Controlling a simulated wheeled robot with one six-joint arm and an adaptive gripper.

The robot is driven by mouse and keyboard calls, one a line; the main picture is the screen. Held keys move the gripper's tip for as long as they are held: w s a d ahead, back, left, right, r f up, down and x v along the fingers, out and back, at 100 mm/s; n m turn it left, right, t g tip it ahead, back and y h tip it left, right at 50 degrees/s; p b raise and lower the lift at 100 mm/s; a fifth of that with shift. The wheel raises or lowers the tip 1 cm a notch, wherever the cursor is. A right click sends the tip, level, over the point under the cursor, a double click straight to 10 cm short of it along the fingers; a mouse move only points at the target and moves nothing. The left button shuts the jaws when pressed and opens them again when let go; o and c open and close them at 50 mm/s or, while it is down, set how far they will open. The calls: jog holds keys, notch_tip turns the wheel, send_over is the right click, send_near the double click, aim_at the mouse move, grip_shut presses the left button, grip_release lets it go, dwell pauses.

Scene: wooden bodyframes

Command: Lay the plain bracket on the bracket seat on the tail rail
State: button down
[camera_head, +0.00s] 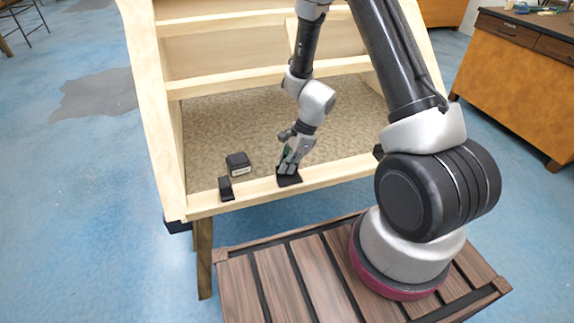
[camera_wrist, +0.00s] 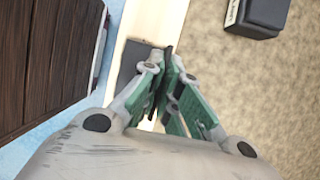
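My gripper (camera_head: 289,164) is over the front wooden rail (camera_head: 333,174) of the frame. Its green-padded fingers are closed around a thin dark upright part of a black bracket (camera_head: 289,181). In the wrist view the fingertips (camera_wrist: 167,73) meet at this upright, and the bracket's flat dark part (camera_wrist: 132,60) shows beside them over the pale rail. The bracket is at or just above the rail; contact and any seat under it are hidden. No label shows on it. Another small black upright piece (camera_head: 226,188) stands on the same rail to the left.
A black block with a white label (camera_head: 238,164) lies on the speckled panel (camera_head: 250,125) behind the rail, left of my gripper. Wooden cross rails (camera_head: 230,80) rise behind. A brown slatted platform (camera_head: 300,275) is in front. The panel's middle is clear.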

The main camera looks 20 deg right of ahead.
dwell(0.4)
jog(key=c, duration=1.6)
grip_release()
jog(key=shift+o, duration=0.2)
jog(key=v, duration=1.1)
jog(key=shift+d+r, duration=0.25)
jog(key=shift+r, duration=0.1)
